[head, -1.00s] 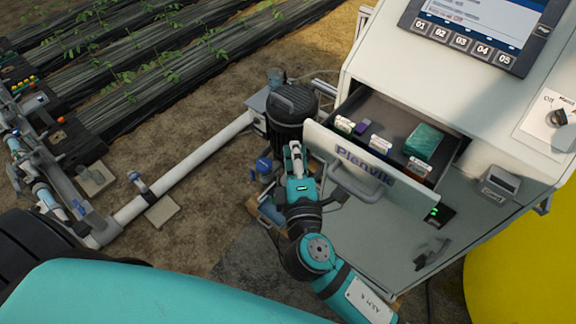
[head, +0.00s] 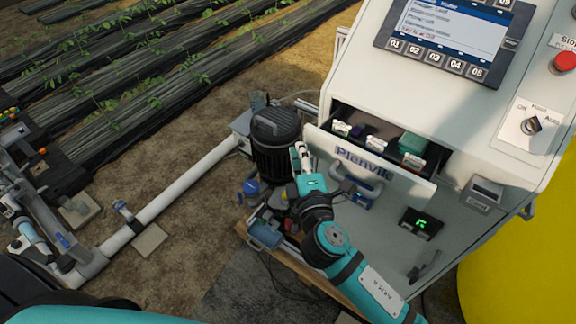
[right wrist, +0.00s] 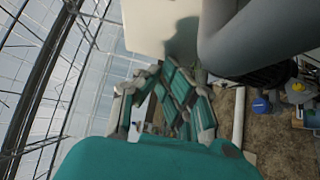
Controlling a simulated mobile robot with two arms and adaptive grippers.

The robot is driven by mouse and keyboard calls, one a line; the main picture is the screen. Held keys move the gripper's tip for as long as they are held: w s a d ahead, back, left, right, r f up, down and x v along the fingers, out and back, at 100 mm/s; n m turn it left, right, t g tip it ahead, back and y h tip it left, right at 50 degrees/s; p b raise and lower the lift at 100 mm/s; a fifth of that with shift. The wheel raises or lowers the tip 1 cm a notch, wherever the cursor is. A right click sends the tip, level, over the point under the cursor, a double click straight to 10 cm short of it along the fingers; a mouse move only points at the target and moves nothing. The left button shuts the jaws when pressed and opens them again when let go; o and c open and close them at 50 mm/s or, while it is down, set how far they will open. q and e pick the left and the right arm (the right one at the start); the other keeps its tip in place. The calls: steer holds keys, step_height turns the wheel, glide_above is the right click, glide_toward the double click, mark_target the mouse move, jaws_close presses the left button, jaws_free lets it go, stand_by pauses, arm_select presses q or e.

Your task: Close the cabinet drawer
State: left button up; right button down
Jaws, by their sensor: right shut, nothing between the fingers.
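The white cabinet (head: 447,120) has its drawer (head: 400,170) partly open. The drawer's white front reads "Plenvik" and has a grey bar handle (head: 352,190). Small boxes and a green pack (head: 411,144) lie in the drawer, partly under the cabinet's upper edge. My right gripper (head: 299,152) is shut and empty at the left end of the drawer front; I cannot tell whether it touches it. In the right wrist view, its fingers (right wrist: 168,98) show beside a pale panel and a large grey curved bar (right wrist: 262,38). My left gripper is not in view.
A dark pump (head: 276,140) stands just left of the drawer, close to my right gripper. A control panel (head: 445,38), red button (head: 565,61) and rotary switch (head: 531,125) are on the cabinet. A yellow tank (head: 515,265) stands right. A white pipe (head: 185,187) runs along the ground.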

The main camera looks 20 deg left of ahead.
mark_target(331, 121)
steer(key=w+d, duration=0.1)
steer(key=w, duration=0.2)
steer(key=w+d, duration=0.1)
steer(key=w, duration=0.3)
steer(key=w+d+b, duration=0.1)
steer(key=w, duration=0.3)
steer(key=shift+w+d, duration=0.25)
steer(key=shift+d, duration=0.1)
steer(key=shift+w+d+r, duration=0.1)
steer(key=shift+w, duration=0.05)
